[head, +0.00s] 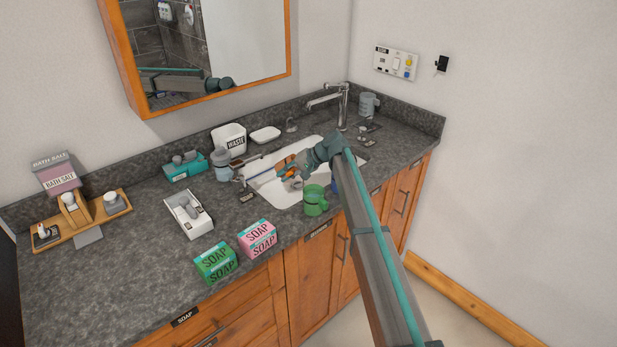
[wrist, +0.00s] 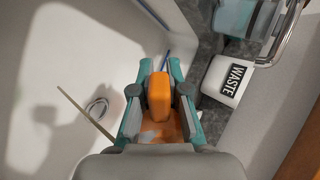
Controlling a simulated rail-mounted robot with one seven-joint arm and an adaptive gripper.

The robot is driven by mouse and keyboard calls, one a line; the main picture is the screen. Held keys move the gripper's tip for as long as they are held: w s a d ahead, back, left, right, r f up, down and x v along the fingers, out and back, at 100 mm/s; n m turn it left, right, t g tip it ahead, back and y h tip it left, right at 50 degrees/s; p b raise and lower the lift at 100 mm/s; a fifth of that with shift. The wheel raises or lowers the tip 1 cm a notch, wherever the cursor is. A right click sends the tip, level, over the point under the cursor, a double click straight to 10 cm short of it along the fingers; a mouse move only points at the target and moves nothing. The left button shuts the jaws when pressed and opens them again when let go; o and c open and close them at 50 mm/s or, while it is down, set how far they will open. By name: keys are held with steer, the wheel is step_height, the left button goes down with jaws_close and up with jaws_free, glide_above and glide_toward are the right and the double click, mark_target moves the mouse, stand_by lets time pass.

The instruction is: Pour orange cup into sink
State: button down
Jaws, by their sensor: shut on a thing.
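The orange cup (head: 286,165) is held by my gripper (head: 291,172) over the white sink (head: 285,196) in the head view. In the wrist view the orange cup (wrist: 159,98) sits between the two fingers of my gripper (wrist: 160,95), which are shut on it. The sink basin (wrist: 60,60) fills the left of that view, with its round drain (wrist: 97,107). The cup looks tilted, but its exact angle and opening are partly hidden by the gripper. A thin pale stick (wrist: 86,115) and a blue stick (wrist: 166,60) show near the cup.
A green mug (head: 315,201) stands at the sink's front edge. The chrome faucet (head: 340,101) is behind.

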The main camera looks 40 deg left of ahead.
mark_target(286, 161)
steer(key=shift+w+d+r+g+y+b, duration=0.1)
steer(key=shift+r+g+y+b, duration=0.4)
steer(key=shift+r+y, duration=0.55)
steer(key=shift+d+r+g+y+b, duration=0.1)
steer(key=shift+r+g+y+b, duration=0.4)
steer(key=shift+r, duration=0.95)
stand_by(0.8)
steer(key=shift+w+d+r+g+y+b, duration=0.2)
steer(key=shift+d+r+g+y+b, duration=0.1)
steer(key=shift+r+y+b, duration=0.25)
steer(key=shift+w+d+r+g+y+b, duration=0.2)
steer(key=shift+d+r+g+b, duration=0.1)
steer(key=shift+r, duration=0.35)
steer(key=shift+r, duration=0.2)
steer(key=shift+r+y+b, duration=0.3)
steer(key=shift+r, duration=0.35)
steer(key=shift+w+d+r+g+y, duration=0.15)
steer(key=shift+r+g+y, duration=0.15)
steer(key=shift+r, duration=0.4)
steer(key=shift+r+b, duration=0.3)
steer(key=shift+b, duration=0.1)
steer(key=shift+r+g+y, duration=0.3)
steer(key=shift+r, duration=0.1)
